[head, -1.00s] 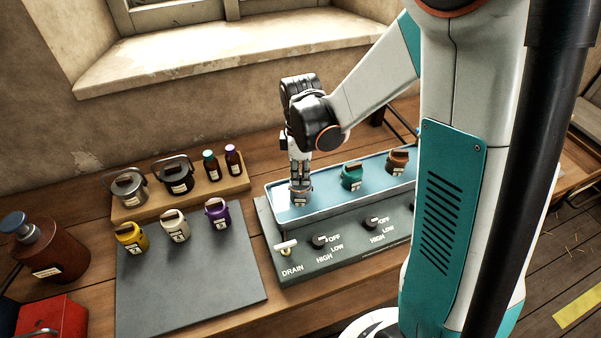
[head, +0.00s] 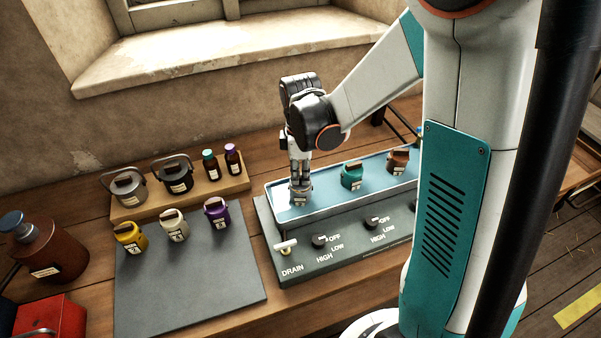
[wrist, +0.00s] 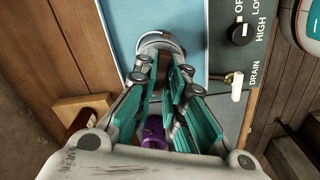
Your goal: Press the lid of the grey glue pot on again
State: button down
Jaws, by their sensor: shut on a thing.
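The grey glue pot (head: 300,199) stands at the left end of the blue water bath (head: 330,207). My gripper (head: 300,180) points straight down on top of it and is shut on its lid. The fingers cover most of the lid, so I cannot tell how it sits on the pot. In the wrist view the round grey top of the pot (wrist: 160,42) shows just beyond the fingertips (wrist: 160,62).
A teal pot (head: 352,176) and a brown pot (head: 398,161) stand farther right in the bath. Knobs and a drain lever (head: 286,246) line its front. Yellow, cream and purple pots stand on the dark slab (head: 190,280), whose front is clear.

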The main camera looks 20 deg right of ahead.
jog(key=c, duration=1.1)
grip_release()
jog(key=shift+r, duration=0.1)
jog(key=shift+r+p, duration=2.35)
jog(key=shift+r, duration=1.1)
grip_shut()
